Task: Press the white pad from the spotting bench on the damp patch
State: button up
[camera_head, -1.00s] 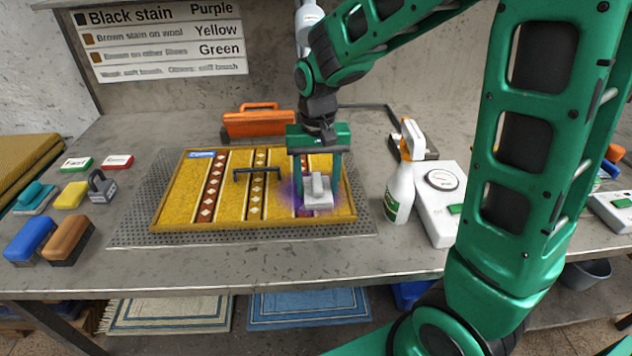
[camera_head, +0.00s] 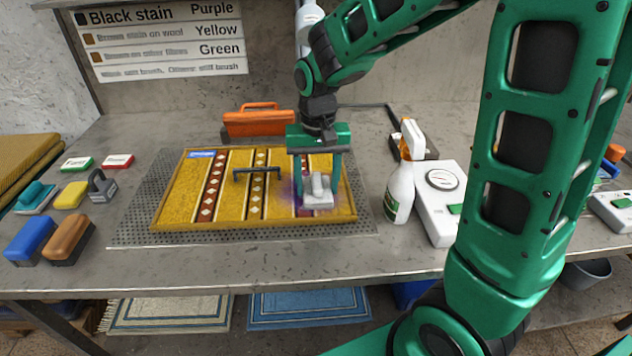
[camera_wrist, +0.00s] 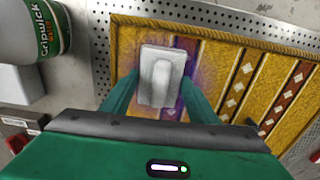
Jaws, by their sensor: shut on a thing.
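My gripper (camera_head: 318,183) is shut on the white pad (camera_head: 319,195) by its raised grip. The pad is at the right part of the yellow patterned rug (camera_head: 180,205), over a purplish damp patch (camera_head: 297,190). The pad covers much of the patch, with a purple tint showing around it. In the wrist view the white pad (camera_wrist: 161,75) is between my two green fingers, and the purple patch (camera_wrist: 188,50) shows at its right. I cannot tell how firmly the pad touches the rug.
A white spray bottle (camera_head: 402,185) with an orange head stands close right of the rug. A white meter box (camera_head: 440,205) is beyond it. A dark handle bar (camera_head: 257,172) lies across the rug. Brushes and sponges (camera_head: 70,195) are at the left. An orange case (camera_head: 258,122) stands behind.

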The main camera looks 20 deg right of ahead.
aim_at(317, 180)
dwell(0.3)
jog(key=shift+r, duration=3.5)
